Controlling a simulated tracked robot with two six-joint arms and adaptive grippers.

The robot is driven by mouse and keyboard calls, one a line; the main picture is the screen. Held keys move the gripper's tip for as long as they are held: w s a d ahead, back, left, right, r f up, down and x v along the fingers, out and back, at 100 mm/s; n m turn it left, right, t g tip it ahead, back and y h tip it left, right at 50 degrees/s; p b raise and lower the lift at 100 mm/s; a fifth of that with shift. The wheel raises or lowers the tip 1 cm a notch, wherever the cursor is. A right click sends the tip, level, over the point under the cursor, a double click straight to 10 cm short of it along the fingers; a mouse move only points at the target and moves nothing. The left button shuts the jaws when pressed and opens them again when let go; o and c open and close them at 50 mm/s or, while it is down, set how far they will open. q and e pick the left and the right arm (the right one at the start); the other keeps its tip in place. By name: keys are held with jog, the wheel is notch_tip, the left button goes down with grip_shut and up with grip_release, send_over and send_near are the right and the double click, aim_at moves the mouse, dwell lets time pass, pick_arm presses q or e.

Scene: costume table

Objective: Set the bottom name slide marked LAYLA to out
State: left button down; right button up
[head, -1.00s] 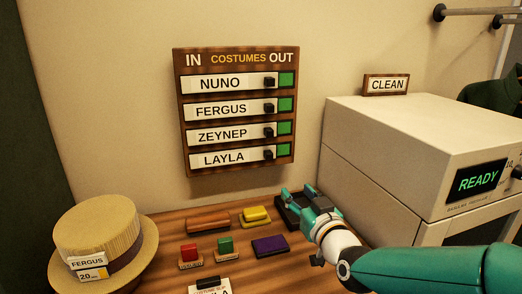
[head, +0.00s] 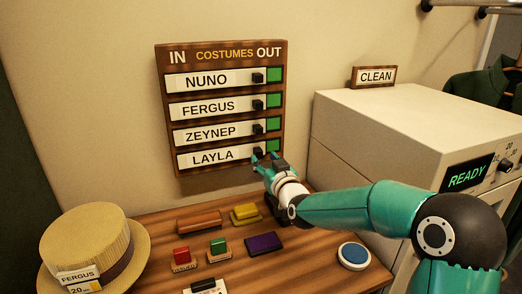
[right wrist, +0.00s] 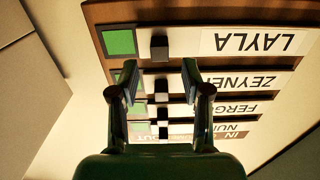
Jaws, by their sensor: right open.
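The brown COSTUMES board (head: 222,50) hangs on the wall, with IN at its left and OUT at its right. The bottom slide, LAYLA (head: 211,156), has a white name plate, with a green patch at its OUT end. In the right wrist view the board is upside down, and the LAYLA slide's black knob (right wrist: 159,48) sits between its plate and the green patch (right wrist: 119,42). My right gripper (head: 266,157) is open and empty at the board's lower right; it covers the LAYLA knob in the head view. Its fingertips (right wrist: 159,78) show apart, just short of that knob in the wrist picture.
The NUNO, FERGUS and ZEYNEP (head: 207,133) slides above stand alike, knobs at right beside green. Below lie several stamps and pads, such as a purple block (head: 263,243), and a straw hat (head: 85,240). A white READY machine (head: 400,125) stands right.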

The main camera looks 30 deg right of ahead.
aim_at(260, 153)
jog(key=shift+p+x, duration=0.35)
jog(key=shift+x, duration=1.75)
jog(key=shift+c, duration=0.2)
grip_shut()
